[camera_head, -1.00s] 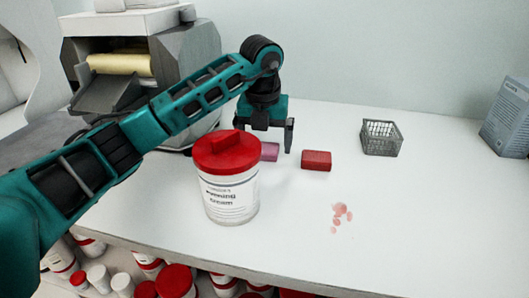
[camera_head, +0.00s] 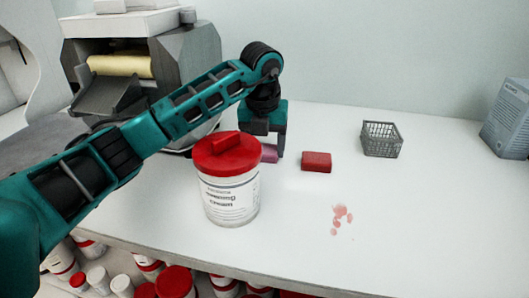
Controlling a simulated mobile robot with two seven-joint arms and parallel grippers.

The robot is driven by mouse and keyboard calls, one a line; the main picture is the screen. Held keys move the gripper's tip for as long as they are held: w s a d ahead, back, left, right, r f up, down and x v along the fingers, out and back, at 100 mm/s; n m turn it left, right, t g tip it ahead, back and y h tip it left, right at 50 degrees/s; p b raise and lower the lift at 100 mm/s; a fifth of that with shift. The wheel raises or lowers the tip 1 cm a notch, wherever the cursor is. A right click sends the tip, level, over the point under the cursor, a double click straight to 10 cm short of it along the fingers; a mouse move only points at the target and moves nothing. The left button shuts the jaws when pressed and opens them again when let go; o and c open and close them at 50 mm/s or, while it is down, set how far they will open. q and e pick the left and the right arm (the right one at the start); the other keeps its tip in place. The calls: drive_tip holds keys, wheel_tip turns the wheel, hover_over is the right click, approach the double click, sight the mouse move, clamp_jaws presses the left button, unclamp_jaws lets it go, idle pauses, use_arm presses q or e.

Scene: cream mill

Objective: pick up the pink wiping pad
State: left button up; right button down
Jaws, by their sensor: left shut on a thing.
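The pink wiping pad (camera_head: 269,154) lies on the white table, partly hidden behind the red-lidded cream tub (camera_head: 231,197). My left gripper (camera_head: 268,148) reaches down over the pad and is shut on it. One dark finger shows at the pad's right side; the other is hidden behind the tub's lid. The pad looks to be at table height. My right gripper is not in view.
A red block (camera_head: 317,162) lies just right of the gripper. A grey wire basket (camera_head: 382,139) and a grey box (camera_head: 507,117) stand further right. Pink smears (camera_head: 341,217) mark the table. A roller mill (camera_head: 142,62) stands behind my left arm.

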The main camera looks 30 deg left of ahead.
sight(265, 149)
use_arm(q)
drive_tip(key=shift+r, duration=0.15)
wheel_tip(265, 149, up, 20)
drive_tip(key=p, duration=0.4)
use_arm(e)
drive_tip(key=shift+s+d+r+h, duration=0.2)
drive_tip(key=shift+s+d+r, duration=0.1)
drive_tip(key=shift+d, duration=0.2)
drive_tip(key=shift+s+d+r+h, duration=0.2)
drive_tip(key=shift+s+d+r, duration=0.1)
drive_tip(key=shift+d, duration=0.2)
use_arm(q)
drive_tip(key=o, duration=0.5)
drive_tip(key=c, duration=0.4)
drive_tip(key=shift+f, duration=0.2)
drive_tip(key=shift+c, duration=0.3)
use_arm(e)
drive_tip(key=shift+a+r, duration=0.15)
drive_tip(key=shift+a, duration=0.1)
